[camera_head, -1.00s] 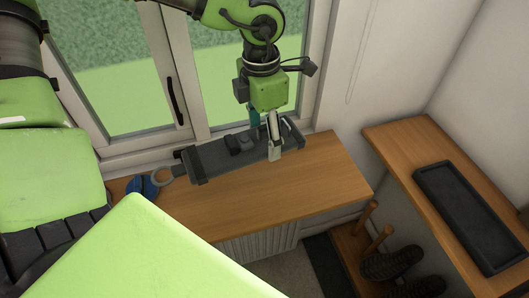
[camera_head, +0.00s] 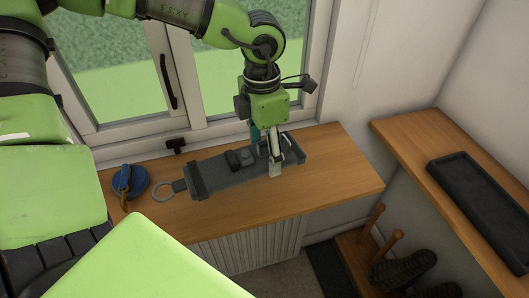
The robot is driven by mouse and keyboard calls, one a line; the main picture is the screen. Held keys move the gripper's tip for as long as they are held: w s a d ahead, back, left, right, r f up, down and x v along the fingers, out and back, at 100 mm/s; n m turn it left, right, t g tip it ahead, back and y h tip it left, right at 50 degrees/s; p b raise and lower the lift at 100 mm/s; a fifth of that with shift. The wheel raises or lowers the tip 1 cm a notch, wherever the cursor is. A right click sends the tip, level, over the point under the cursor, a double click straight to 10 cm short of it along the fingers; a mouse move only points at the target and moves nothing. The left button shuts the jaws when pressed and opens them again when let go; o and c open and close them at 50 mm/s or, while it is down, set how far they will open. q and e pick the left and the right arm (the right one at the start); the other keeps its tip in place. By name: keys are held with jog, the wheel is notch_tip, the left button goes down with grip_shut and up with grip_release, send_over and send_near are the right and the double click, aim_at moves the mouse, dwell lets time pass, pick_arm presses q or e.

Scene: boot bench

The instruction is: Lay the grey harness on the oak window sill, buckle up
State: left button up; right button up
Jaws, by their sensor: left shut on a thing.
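The grey harness (camera_head: 215,173) is a long flat piece with a metal ring at its left end and a dark buckle (camera_head: 240,158) on its upper face. It lies along the oak window sill (camera_head: 320,190), level and buckle up; whether it fully touches the wood I cannot tell. My left gripper (camera_head: 275,168) points down from above and is shut on the harness near its right end. The fingers hide a little of that end. My right gripper is not in view.
A blue round object (camera_head: 130,182) with a brass-coloured part sits on the sill, left of the harness ring. The window (camera_head: 185,80) stands close behind. A shelf with a dark tray (camera_head: 480,195) is at right, with boots (camera_head: 402,265) below. The sill's right end is clear.

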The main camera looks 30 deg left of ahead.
aim_at(265, 184)
pick_arm(q)
jog(key=shift+f, duration=0.7)
notch_tip(265, 184, down, 4)
jog(key=shift+r+b, duration=0.1)
jog(key=shift+b, duration=0.8)
notch_tip(265, 184, down, 3)
jog(key=b, duration=0.4)
jog(key=shift+f+b, duration=0.5)
jog(key=shift+b, duration=0.3)
jog(key=o, duration=1.4)
